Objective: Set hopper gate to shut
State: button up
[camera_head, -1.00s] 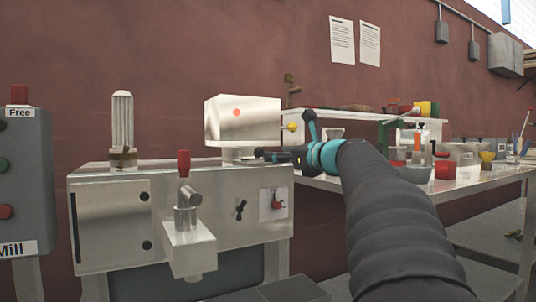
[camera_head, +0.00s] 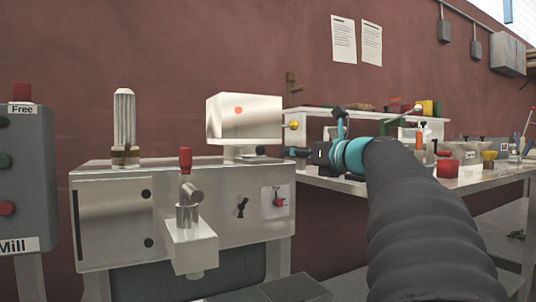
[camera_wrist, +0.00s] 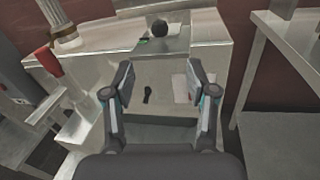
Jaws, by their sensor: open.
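The metal powder filler (camera_head: 215,178) stands left of centre, with a box-shaped hopper (camera_head: 243,117) on top. A dark knob (camera_head: 260,151) shows at the hopper's foot; in the wrist view a round black knob (camera_wrist: 159,30) stands on the machine top, beside a small green mark. I cannot tell the gate's position. My gripper (camera_head: 298,153) is right of the hopper's foot, apart from it. In the wrist view its fingers (camera_wrist: 159,82) are spread and empty, with the machine's front beyond them and the knob ahead.
A red-handled spout (camera_head: 185,165) sticks out at the front. A black switch (camera_head: 241,207) and a red switch (camera_head: 279,202) sit on the front panel. A fluted column (camera_head: 124,120) stands on top at left. A cluttered bench (camera_head: 470,185) lies right.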

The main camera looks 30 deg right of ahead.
aim_at(264, 151)
jog(key=shift+m, duration=0.3)
jog(key=x, duration=1.3)
jog(key=shift+w+a, duration=0.1)
jog(key=shift+w, duration=0.1)
jog(key=shift+c, duration=0.2)
grip_shut()
